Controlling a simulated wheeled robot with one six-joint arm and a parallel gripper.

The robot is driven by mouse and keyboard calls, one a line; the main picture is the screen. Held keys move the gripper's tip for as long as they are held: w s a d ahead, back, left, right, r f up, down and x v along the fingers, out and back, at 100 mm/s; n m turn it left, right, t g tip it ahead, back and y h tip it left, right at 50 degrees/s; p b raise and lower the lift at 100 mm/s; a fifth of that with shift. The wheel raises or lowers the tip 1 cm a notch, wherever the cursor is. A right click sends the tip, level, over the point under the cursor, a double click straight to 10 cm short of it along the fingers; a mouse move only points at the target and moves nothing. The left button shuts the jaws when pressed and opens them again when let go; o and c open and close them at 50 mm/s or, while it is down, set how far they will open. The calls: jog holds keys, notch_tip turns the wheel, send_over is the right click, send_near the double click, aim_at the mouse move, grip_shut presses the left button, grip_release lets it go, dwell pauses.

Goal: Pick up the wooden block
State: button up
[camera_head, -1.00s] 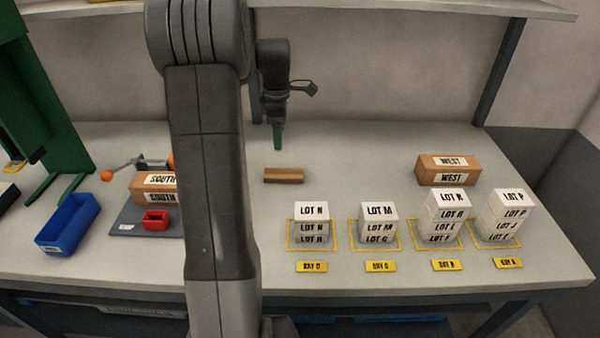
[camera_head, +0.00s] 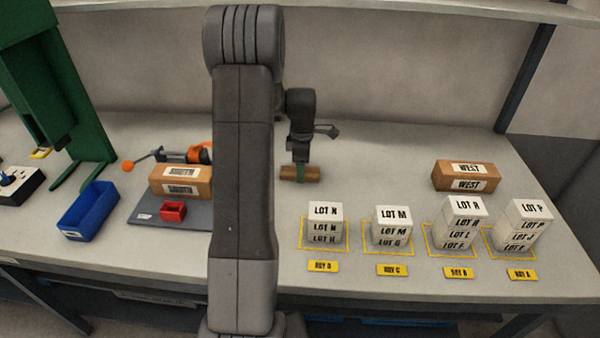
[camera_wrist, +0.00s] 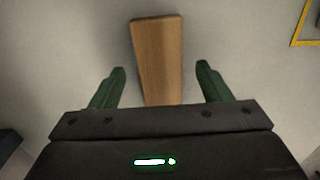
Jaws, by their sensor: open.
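The wooden block (camera_head: 313,173) is a plain brown bar lying flat on the grey table, behind the LOT N stack. In the wrist view the block (camera_wrist: 157,55) runs lengthwise away from me, and its near end is hidden by the gripper body. My gripper (camera_head: 302,176) is down at the block. In the wrist view its two green fingers (camera_wrist: 160,84) are open, one on each side of the block, with a gap on both sides. I cannot tell the exact height of the fingertips over the table.
Several stacks of white LOT boxes (camera_head: 325,212) stand in yellow outlines in front. A WEST carton (camera_head: 451,167) is at the right. A SOUTH carton (camera_head: 166,182), a red bin (camera_head: 173,211) and a blue bin (camera_head: 88,212) are at the left. A shelf (camera_head: 400,8) hangs above.

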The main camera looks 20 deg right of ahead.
jog(key=shift+f, duration=0.65)
jog(key=c, duration=1.1)
